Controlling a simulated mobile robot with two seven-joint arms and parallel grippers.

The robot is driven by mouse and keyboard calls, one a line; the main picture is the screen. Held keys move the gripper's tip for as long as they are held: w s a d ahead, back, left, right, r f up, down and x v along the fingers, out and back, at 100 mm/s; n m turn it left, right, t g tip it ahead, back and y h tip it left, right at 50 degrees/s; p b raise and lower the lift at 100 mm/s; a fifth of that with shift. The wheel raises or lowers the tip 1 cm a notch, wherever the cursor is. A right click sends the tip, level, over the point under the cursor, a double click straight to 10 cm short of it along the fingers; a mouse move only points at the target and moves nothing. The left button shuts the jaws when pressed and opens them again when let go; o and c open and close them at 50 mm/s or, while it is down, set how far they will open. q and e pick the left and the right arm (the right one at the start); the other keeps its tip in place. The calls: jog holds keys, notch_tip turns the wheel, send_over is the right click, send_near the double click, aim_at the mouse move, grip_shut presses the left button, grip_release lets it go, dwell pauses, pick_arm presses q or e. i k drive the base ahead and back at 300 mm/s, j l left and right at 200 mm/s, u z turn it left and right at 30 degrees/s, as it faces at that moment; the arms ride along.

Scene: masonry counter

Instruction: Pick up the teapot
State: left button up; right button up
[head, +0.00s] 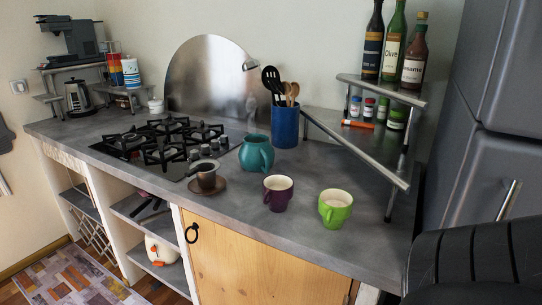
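A rounded teal pot (257,153) stands upright on the grey counter (330,180), just right of the gas hob. It is the most likely teapot, though its spout and lid are not clear at this size. A cream rounded vessel with orange marks (161,249) sits in the open shelf below the counter; I cannot tell whether it is a teapot too. Neither of my grippers shows in the head view, and nothing is seen touching the teal pot.
A brown cup on a saucer (206,178), a purple mug (278,193) and a green mug (335,208) stand in front of the pot. A blue utensil holder (285,125) is close behind it. A bottle rack (378,92) and black ribbed object (470,265) are at right.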

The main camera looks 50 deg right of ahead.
aim_at(256, 154)
jog(key=z, duration=1.55)
jog(key=i+j, duration=0.1)
jog(key=j, duration=0.2)
jog(key=i+j, duration=0.1)
jog(key=j, duration=0.15)
jog(key=i+j+z, duration=0.15)
jog(key=j, duration=0.25)
jog(key=j+z, duration=0.15)
jog(key=j, duration=0.3)
